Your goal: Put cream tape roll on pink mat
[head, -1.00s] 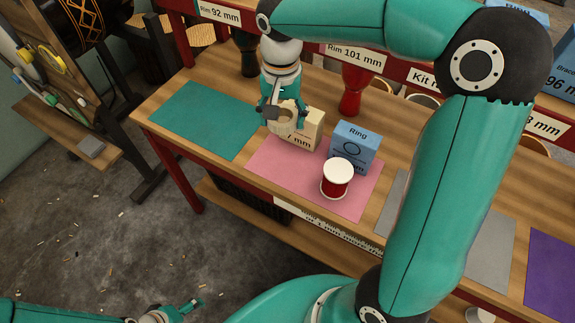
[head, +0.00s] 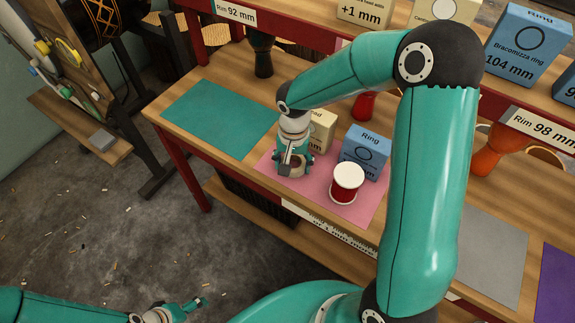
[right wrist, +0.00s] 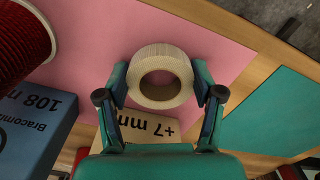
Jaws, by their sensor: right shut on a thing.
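The cream tape roll (right wrist: 160,102) is between the fingers of my right gripper (right wrist: 160,92), which is shut on it, in the right wrist view. In the head view my right gripper (head: 294,168) is low over the left part of the pink mat (head: 318,187), and the roll (head: 296,172) is partly hidden by the fingers. I cannot tell whether the roll touches the mat. The mat (right wrist: 190,30) also shows under the roll in the right wrist view. My left gripper (head: 190,306) is at the bottom of the head view, away from the table; its finger opening is unclear.
A red spool with a white top (head: 347,183) stands on the pink mat. A blue ring box (head: 364,152) and a cream box (head: 322,130) stand behind. A teal mat (head: 221,119) lies left, grey (head: 483,250) and purple (head: 556,280) mats right.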

